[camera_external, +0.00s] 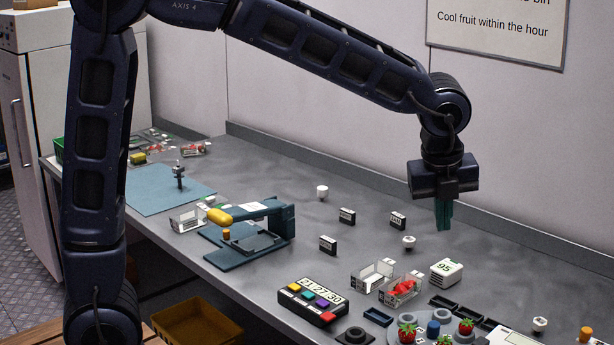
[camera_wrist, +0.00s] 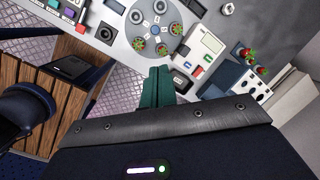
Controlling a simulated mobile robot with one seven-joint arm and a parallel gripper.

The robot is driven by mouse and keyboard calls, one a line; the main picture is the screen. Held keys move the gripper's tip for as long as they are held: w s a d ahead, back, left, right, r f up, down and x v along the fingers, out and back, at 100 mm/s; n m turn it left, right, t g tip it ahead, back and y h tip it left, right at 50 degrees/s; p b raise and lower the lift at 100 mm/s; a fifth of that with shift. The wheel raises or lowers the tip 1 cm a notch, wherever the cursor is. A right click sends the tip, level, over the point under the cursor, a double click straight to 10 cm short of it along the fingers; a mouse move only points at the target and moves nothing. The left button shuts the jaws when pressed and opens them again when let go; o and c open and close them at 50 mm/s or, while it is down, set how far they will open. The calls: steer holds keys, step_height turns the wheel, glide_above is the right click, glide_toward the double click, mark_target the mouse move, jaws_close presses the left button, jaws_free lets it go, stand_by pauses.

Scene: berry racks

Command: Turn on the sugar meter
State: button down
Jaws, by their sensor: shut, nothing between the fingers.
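A white device with a grey display (camera_wrist: 208,41), which looks like the sugar meter, lies on the bench in the wrist view. It has small red and blue-green parts at its lower end; I cannot tell whether it is on. In the external view a pale device (camera_external: 512,337), probably the same one, is cut off by the bottom edge. My gripper (camera_external: 444,215) has teal fingers pointing down, shut and empty, above the back of the bench. In the wrist view the fingers (camera_wrist: 157,84) are together, below and left of the device, apart from it.
A grey round tray (camera_wrist: 158,12) with strawberries stands beside the device.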

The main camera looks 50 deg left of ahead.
steer(key=d+f+m, duration=0.4)
steer(key=d, duration=0.5)
steer(key=d+f+m, duration=0.5)
steer(key=d, duration=0.4)
steer(key=shift+w+g, duration=0.4)
steer(key=shift+w, duration=0.05)
steer(key=f, duration=0.4)
steer(key=w+f, duration=0.1)
steer(key=f, duration=0.4)
steer(key=w+f, duration=0.1)
steer(key=f, duration=0.3)
steer(key=shift+a+f, duration=0.1)
steer(key=shift+f, duration=0.3)
